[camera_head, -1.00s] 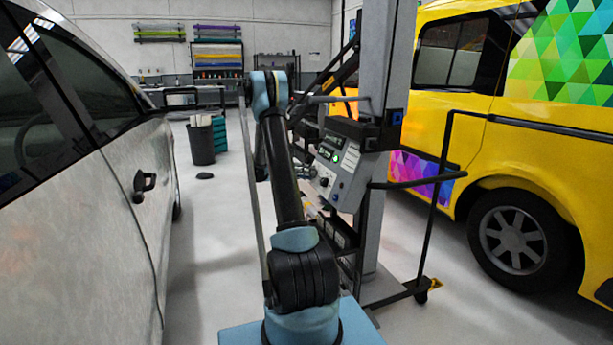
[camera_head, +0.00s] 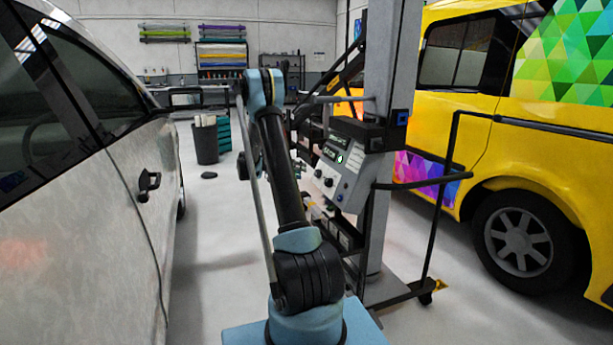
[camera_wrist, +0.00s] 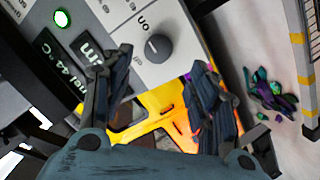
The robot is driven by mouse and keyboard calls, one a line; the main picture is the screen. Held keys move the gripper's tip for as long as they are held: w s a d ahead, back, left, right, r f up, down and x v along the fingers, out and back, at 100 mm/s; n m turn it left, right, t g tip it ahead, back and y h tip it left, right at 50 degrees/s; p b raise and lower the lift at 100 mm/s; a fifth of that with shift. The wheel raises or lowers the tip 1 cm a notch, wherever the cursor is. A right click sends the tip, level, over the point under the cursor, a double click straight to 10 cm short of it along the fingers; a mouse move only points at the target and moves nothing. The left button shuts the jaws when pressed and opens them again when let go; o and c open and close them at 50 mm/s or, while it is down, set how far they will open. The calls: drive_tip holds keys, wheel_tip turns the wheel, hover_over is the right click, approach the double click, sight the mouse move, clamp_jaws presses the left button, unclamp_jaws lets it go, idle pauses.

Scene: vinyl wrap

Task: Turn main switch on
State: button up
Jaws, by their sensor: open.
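The grey control panel (camera_head: 350,172) is mounted on the column in the head view. In the wrist view its face shows a dark round knob (camera_wrist: 155,47) with a short white mark and an "ON" label (camera_wrist: 143,22) above it. The mark appears to point toward that label. A green light (camera_wrist: 62,18) is lit and two dark displays sit at the left. My gripper (camera_wrist: 161,68) is open, its two fingers spread below the knob in the picture, nothing visible between them. The knob looks clear of both fingers. In the head view my arm mostly hides the gripper.
A silver car (camera_head: 120,215) stands close on the left and a yellow van (camera_head: 520,170) on the right. A black rail (camera_head: 445,170) juts from the column (camera_head: 388,80). A dark bin (camera_head: 206,142) stands behind on the floor.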

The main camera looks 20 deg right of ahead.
drive_tip(key=shift+v, duration=2.6)
drive_tip(key=s+a+r+n+t+y, duration=0.1)
drive_tip(key=s+a+r+n+y, duration=0.2)
drive_tip(key=s, duration=1.1)
drive_tip(key=s+r+n+t+y, duration=0.1)
drive_tip(key=s+r+n+y, duration=0.3)
drive_tip(key=s, duration=0.9)
drive_tip(key=s+a+f+n+y, duration=0.1)
drive_tip(key=s+a+f, duration=0.3)
drive_tip(key=s, duration=0.5)
drive_tip(key=s+a+f+n+y, duration=0.1)
drive_tip(key=s+a+f+y, duration=0.2)
drive_tip(key=s, duration=0.6)
drive_tip(key=s+a+f+t+y, duration=0.1)
drive_tip(key=s+a+f+y, duration=0.3)
drive_tip(key=s, duration=0.5)
drive_tip(key=shift+a+f+n, duration=0.3)
drive_tip(key=shift+a+n, duration=0.1)
drive_tip(key=shift+a, duration=0.5)
